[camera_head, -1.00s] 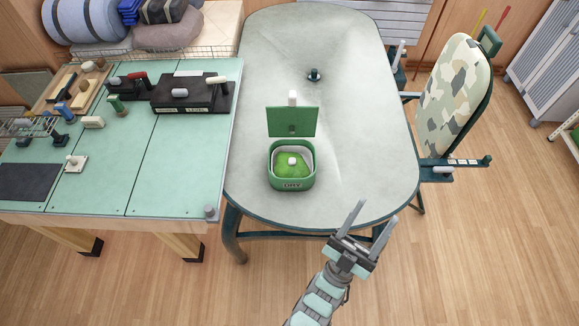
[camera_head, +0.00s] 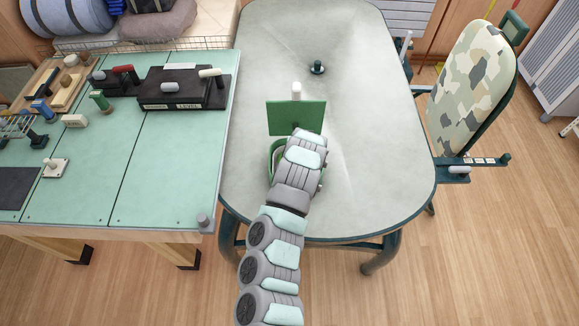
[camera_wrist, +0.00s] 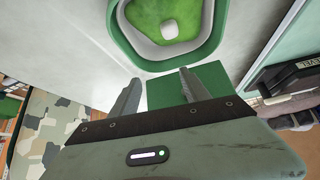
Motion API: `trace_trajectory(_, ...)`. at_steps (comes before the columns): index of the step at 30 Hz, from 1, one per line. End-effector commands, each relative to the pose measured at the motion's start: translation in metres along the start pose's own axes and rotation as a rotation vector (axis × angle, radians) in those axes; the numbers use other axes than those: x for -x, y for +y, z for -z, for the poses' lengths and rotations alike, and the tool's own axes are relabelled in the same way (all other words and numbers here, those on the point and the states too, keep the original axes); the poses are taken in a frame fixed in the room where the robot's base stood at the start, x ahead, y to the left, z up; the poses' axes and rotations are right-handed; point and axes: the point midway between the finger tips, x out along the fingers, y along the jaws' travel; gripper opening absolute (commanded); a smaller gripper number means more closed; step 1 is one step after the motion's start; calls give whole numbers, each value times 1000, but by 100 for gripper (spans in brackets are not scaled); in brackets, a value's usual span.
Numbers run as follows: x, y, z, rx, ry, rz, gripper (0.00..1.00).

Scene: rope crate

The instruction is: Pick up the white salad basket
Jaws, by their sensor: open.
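In the wrist view, the white basket (camera_wrist: 138,42) shows as a pale liner inside a green container (camera_wrist: 155,67), cut off by the top edge. Green contents fill its middle, with a white knob (camera_wrist: 170,29) on top. My gripper (camera_wrist: 158,78) is open and empty, its fingertips pointing toward the container's near rim; whether they touch it I cannot tell.
A green panel (camera_head: 296,117) stands upright behind the container, with a white knob (camera_head: 297,90) above it. A dark small object (camera_head: 317,68) stands farther back on the grey table (camera_head: 370,160). A green workbench (camera_head: 165,170) is at left; a camouflage-backed chair (camera_head: 475,75) is at right.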

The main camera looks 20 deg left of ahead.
Motion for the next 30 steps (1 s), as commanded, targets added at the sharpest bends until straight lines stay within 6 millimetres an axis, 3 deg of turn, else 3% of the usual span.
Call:
trace_trajectory(4, 14, -15, -20, 67, -159, 33, 55)
trace_trajectory(10, 22, -21, -33, 98, -237, 44, 55)
trace_trajectory(21, -17, -22, -40, 103, -233, 42, 55)
trace_trajectory(30, -31, -22, -45, 95, -233, 45, 55)
